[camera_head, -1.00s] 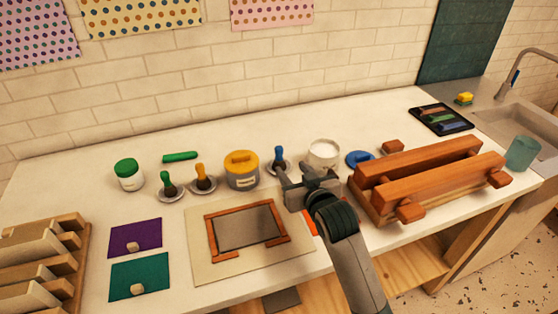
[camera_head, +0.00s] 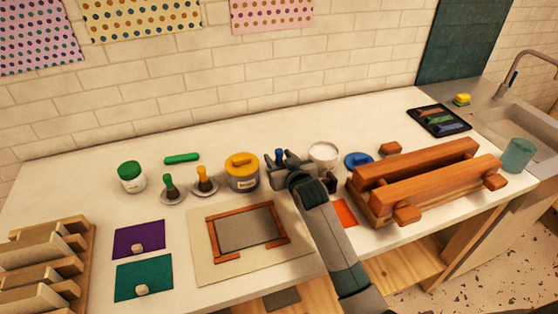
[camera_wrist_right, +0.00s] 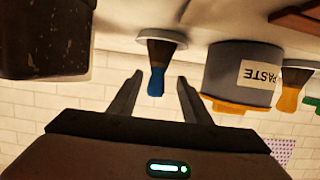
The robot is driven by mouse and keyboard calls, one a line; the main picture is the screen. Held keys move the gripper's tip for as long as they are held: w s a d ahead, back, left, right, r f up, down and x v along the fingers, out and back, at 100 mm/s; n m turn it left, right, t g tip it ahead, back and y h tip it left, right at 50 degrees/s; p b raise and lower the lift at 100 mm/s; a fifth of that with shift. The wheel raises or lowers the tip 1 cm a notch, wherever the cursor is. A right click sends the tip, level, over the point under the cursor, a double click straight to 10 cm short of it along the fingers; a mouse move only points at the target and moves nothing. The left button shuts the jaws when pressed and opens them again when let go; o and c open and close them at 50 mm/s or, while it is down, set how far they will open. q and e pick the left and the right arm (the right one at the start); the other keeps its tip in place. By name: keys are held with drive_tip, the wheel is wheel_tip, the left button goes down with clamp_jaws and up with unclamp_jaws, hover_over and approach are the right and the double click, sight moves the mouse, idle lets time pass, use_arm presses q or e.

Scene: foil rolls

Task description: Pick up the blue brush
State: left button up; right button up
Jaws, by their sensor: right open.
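The blue brush (camera_head: 280,154) stands on the counter between the yellow-lidded paste jar (camera_head: 242,172) and the white tub (camera_head: 323,156). My right gripper (camera_head: 278,161) is in front of it and hides most of it in the head view. In the right wrist view the blue brush (camera_wrist_right: 157,80) appears upside down, its blue handle between the two spread fingers (camera_wrist_right: 158,90). The fingers are open and there are gaps on both sides of the handle. My left gripper is out of view.
Brushes with a green handle (camera_head: 169,185) and an orange handle (camera_head: 204,177) stand to the left on round dishes. A blue lid (camera_head: 358,160) and a wooden press (camera_head: 420,182) lie to the right. A framed screen (camera_head: 245,229) lies in front.

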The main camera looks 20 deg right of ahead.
drive_tip(key=shift+w, duration=0.25)
drive_tip(key=shift+w+p, duration=0.4)
drive_tip(key=shift+w, duration=0.05)
drive_tip(key=x, duration=0.1)
drive_tip(key=p+x, duration=0.1)
drive_tip(key=x, duration=0.1)
drive_tip(key=shift+w+d+f, duration=0.1)
drive_tip(key=shift+d+f, duration=0.05)
drive_tip(key=shift+d, duration=0.1)
drive_tip(key=shift+w+f, duration=0.15)
drive_tip(key=shift+w, duration=0.25)
clamp_jaws()
